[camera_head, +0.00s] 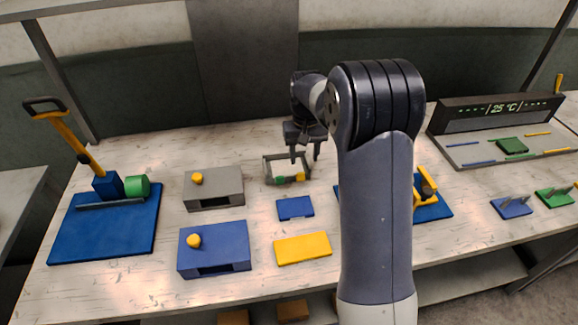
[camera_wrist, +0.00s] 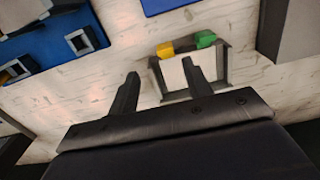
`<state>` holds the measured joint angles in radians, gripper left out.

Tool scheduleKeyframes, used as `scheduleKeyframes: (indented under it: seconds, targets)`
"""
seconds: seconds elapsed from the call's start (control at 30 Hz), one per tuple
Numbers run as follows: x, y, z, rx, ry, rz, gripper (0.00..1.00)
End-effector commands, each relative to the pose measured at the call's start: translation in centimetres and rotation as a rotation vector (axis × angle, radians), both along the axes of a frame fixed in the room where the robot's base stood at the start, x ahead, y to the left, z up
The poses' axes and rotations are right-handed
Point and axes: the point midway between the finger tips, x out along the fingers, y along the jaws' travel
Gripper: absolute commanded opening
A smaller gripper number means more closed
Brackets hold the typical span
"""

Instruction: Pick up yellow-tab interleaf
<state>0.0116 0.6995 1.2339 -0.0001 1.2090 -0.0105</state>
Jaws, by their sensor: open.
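A small grey open-frame tray (camera_head: 266,172) stands in the middle of the table, and it also shows in the wrist view (camera_wrist: 222,65). At its near edge are a yellow tab (camera_head: 300,177) and a green tab (camera_head: 280,180). In the wrist view the yellow tab (camera_wrist: 165,50) and green tab (camera_wrist: 205,40) sit side by side, with pale sheet-like surface inside the frame. How the sheets are stacked cannot be told. My gripper (camera_head: 304,159) is open and empty over the tray's right side. In the wrist view its fingers (camera_wrist: 160,68) point toward the tray, one overlapping it.
A grey box (camera_head: 225,190) and a blue box (camera_head: 225,257), each with a yellow knob, stand left of the tray. A blue plate (camera_head: 295,208) and a yellow plate (camera_head: 303,248) lie in front. A blue-based lever press (camera_head: 75,240) stands far left. My arm hides part of the right side.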

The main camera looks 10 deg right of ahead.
Motion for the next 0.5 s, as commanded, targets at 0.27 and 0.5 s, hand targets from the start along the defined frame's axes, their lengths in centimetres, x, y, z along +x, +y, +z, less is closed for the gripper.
scheduleKeyframes:
  seconds: [0.27,0.5]
  targets:
    - [-0.1,0.3,-2.3,0.0,0.003,0.001,0.47]
    - [0.0,0.8,-5.8,0.0,0.003,0.0,0.47]
